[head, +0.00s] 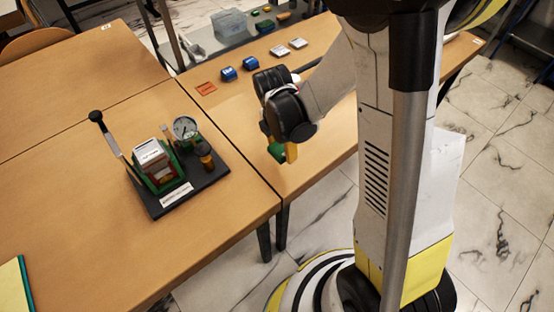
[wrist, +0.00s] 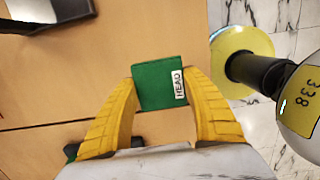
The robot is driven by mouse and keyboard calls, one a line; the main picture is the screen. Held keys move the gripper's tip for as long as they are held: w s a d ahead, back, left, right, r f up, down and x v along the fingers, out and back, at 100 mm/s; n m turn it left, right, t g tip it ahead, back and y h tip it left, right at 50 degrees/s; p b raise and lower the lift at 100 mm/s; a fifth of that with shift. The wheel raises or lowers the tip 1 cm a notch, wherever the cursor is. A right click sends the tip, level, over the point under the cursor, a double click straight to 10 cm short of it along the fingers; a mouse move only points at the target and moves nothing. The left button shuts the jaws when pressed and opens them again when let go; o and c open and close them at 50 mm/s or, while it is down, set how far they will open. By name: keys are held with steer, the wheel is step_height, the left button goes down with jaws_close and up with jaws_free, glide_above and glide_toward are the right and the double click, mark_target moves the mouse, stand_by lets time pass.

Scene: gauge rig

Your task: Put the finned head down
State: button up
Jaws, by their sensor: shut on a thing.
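My gripper (wrist: 165,98) is shut on the finned head (wrist: 155,86), a green block with a white label reading HEAD in the wrist view. Its yellow fingers press on the block's left and right sides. In the head view the green head (head: 276,151) shows just below my gripper (head: 285,153), near the front edge of the right-hand table (head: 318,138). I cannot tell how high it is above the tabletop. The fins are not clearly visible.
The gauge rig (head: 175,170), with a black lever and a round gauge, stands on a dark base on the left table.

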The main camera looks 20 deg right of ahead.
mark_target(274, 143)
steer(key=shift+w+a+f+b, duration=0.2)
steer(key=shift+w+a+f, duration=0.15)
steer(key=shift+w+f, duration=0.15)
steer(key=shift+w+a+f+b, duration=0.15)
steer(key=shift+w+a+f, duration=0.2)
steer(key=shift+w, duration=0.2)
steer(key=shift+s+f+b, duration=0.1)
steer(key=shift+f+b, duration=0.95)
steer(key=shift+f, duration=0.8)
steer(key=shift+f, duration=0.1)
steer(key=shift+f, duration=0.15)
steer(key=o, duration=1.3)
steer(key=shift+r, duration=0.2)
